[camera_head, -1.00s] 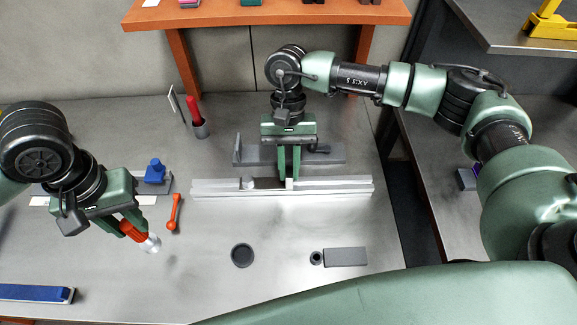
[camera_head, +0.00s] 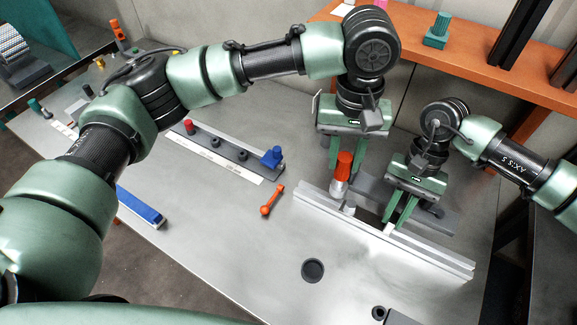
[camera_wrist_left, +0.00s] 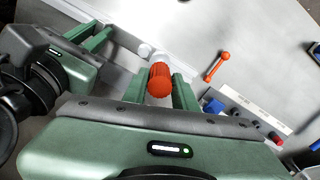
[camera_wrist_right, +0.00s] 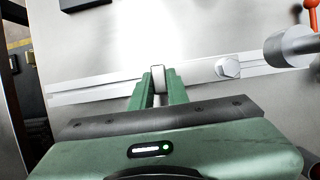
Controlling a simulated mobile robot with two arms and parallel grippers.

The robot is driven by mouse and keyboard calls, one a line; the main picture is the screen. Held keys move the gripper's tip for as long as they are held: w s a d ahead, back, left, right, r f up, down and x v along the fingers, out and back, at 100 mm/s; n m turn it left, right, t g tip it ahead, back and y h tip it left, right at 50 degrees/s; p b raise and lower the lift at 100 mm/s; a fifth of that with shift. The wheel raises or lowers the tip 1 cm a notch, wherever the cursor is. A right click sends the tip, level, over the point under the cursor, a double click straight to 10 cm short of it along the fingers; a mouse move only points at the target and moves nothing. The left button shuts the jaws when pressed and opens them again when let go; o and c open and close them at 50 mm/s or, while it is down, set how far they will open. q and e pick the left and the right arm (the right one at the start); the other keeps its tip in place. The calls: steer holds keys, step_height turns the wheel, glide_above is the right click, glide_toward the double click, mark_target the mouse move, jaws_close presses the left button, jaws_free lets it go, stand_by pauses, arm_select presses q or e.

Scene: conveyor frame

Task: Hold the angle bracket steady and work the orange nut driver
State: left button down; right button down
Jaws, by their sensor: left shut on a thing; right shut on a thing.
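My left gripper (camera_head: 345,168) is shut on the orange nut driver (camera_head: 344,163), whose silver socket points down over the left part of the pale rail (camera_head: 440,262). The driver's orange handle also shows between the fingers in the left wrist view (camera_wrist_left: 160,80). My right gripper (camera_head: 394,224) is shut on the upright part of the angle bracket (camera_wrist_right: 158,78) at the rail. A hex bolt head (camera_wrist_right: 228,67) sits left of the socket (camera_wrist_right: 288,45) in the right wrist view, with a gap between them there. Most of the bracket is hidden in the head view.
An orange wrench-like tool (camera_head: 271,200) lies left of the rail, near a blue-ended strip (camera_head: 230,150) with knobs. A black disc (camera_head: 313,270) and a small black ring (camera_head: 378,312) lie in front. The orange shelf (camera_head: 470,70) is behind the arms.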

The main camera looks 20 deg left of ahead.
arm_select(q)
steer(key=d, duration=0.2)
steer(key=d+r, duration=0.1)
steer(key=shift+w+d+r, duration=0.15)
steer(key=shift+d, duration=0.25)
steer(key=shift+f, duration=2.3)
steer(key=shift+f, duration=0.2)
steer(key=shift+f, duration=0.95)
steer(key=shift+f, duration=0.1)
